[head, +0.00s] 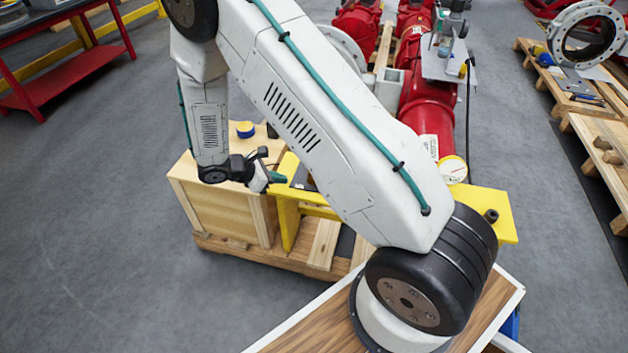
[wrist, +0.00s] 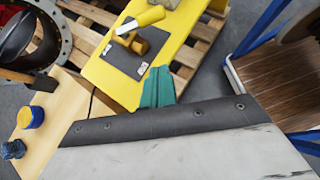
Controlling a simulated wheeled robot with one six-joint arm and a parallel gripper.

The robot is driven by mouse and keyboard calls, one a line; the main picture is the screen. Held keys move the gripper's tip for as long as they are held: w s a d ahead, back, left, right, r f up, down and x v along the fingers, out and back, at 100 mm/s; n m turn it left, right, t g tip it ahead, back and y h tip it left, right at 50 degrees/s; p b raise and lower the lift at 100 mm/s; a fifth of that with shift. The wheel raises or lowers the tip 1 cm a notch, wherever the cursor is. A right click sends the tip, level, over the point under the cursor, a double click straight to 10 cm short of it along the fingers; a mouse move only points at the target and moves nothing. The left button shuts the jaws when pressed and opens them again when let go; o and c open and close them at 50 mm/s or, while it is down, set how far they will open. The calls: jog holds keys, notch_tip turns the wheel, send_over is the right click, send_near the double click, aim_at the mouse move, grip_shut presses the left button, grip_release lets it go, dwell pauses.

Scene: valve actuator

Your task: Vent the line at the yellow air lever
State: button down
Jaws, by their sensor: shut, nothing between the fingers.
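The yellow air lever (wrist: 148,17) shows in the wrist view, a yellow handle with a pale metal end. It stands over a brass-yellow body on a dark plate (wrist: 118,58), fixed to a yellow bracket (wrist: 95,75). My gripper (wrist: 158,72) has teal fingers that are shut and empty. They are over the yellow bracket's edge, below the lever in the picture and apart from it. In the head view my gripper (head: 278,177) is by the yellow bracket (head: 288,218); I cannot make out the lever there, and my arm covers part of that area.
A wooden crate (head: 222,208) stands beside the bracket, with a blue and yellow roll (wrist: 30,117) and a dark-headed hammer (wrist: 40,82) on its top. Red valve actuator (head: 425,95) and pipework stand behind my arm.

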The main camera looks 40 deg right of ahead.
jog(key=x, duration=1.2)
jog(key=shift+d+r, duration=0.2)
jog(key=shift+d, duration=0.25)
jog(key=shift+s+d+r, duration=0.1)
jog(key=shift+d+r, duration=0.05)
jog(key=shift+d, duration=0.55)
jog(key=shift+n+t, duration=0.3)
jog(key=shift+n, duration=0.1)
